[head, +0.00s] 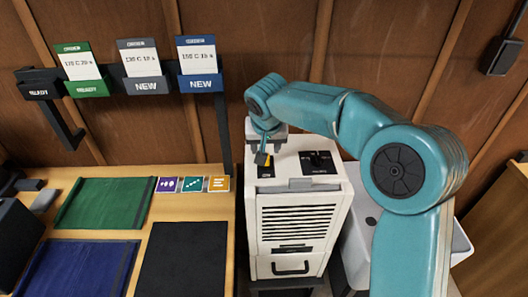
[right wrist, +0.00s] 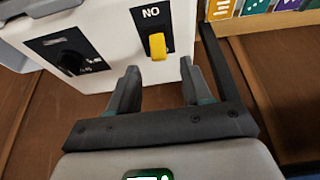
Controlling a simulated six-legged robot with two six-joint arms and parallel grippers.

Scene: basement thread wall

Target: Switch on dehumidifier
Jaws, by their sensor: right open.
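The dehumidifier (head: 296,199) is a white box with a slatted front, standing just right of the wooden bench. Its top carries a black panel with a yellow switch (right wrist: 157,46) and white lettering that reads "NO" in the right wrist view. Beside it is a black dial (right wrist: 72,62), which also shows in the head view (head: 318,160). My right gripper (right wrist: 159,72) is open and empty. Its fingertips are spread to either side of the yellow switch, seemingly just short of it; contact cannot be told. In the head view the gripper (head: 264,158) partly hides the switch. My left gripper is not in view.
The bench (head: 190,200) holds a green mat (head: 105,203), a blue mat (head: 78,265), a black mat (head: 185,260) and small coloured cards (head: 192,184). Card holders (head: 140,70) hang on the wooden wall. A pale basin (head: 357,228) stands close right of the dehumidifier.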

